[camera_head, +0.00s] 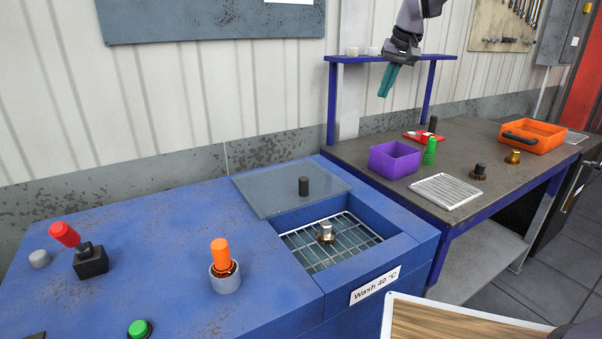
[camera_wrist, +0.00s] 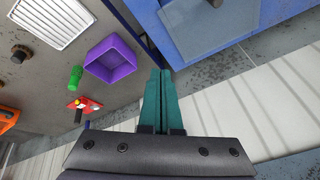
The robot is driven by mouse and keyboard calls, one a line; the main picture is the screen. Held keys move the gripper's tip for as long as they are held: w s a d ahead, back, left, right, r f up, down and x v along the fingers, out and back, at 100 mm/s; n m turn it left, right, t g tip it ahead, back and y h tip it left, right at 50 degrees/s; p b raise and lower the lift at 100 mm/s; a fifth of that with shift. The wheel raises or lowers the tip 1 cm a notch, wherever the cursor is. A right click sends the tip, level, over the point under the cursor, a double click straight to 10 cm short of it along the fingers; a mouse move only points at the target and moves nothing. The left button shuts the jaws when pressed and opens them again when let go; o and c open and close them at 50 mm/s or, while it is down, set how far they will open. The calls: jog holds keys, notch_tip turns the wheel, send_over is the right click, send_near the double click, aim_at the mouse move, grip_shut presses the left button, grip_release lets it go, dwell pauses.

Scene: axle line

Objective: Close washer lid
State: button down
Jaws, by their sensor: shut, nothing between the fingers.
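The washer (camera_head: 170,232) is a blue cabinet in the head view, labelled "Wash 40 °C". Its lid (camera_head: 272,188) is a grey, see-through panel with a dark upright knob (camera_head: 303,186), lying behind the opening. The opening is uncovered and shows a wire rack (camera_head: 300,250) with a small metal part (camera_head: 326,232) on it. In the wrist view part of the lid (camera_wrist: 208,22) shows at the top. My gripper (camera_head: 387,92) is shut and empty, high above the workbench, right of the lid and apart from it. Its teal fingers also show in the wrist view (camera_wrist: 163,75).
A red-handled lever (camera_head: 66,236), an orange-topped bottle (camera_head: 221,254) and a green button (camera_head: 139,328) are on the washer top. The workbench (camera_head: 440,150) holds a purple bin (camera_head: 394,160), a green bottle (camera_head: 429,152), a white rack (camera_head: 447,190) and an orange tray (camera_head: 532,137). A blue shelf (camera_head: 370,58) stands behind.

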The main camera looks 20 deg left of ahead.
jog(key=s+a+f+n+h, duration=0.1)
jog(key=a+f+n, duration=0.1)
jog(key=a+f, duration=0.8)
jog(key=s+a+f+n, duration=0.2)
jog(key=a+f, duration=0.6)
jog(key=a, duration=0.5)
jog(key=x, duration=0.9)
jog(key=shift+f, duration=0.25)
jog(key=shift+s+f, duration=0.15)
jog(key=shift+f, duration=0.05)
jog(key=shift+s+d+r, duration=0.1)
jog(key=shift+s+d, duration=0.45)
jog(key=shift+s, duration=0.15)
jog(key=shift+s+d, duration=0.55)
jog(key=shift+s, duration=0.2)
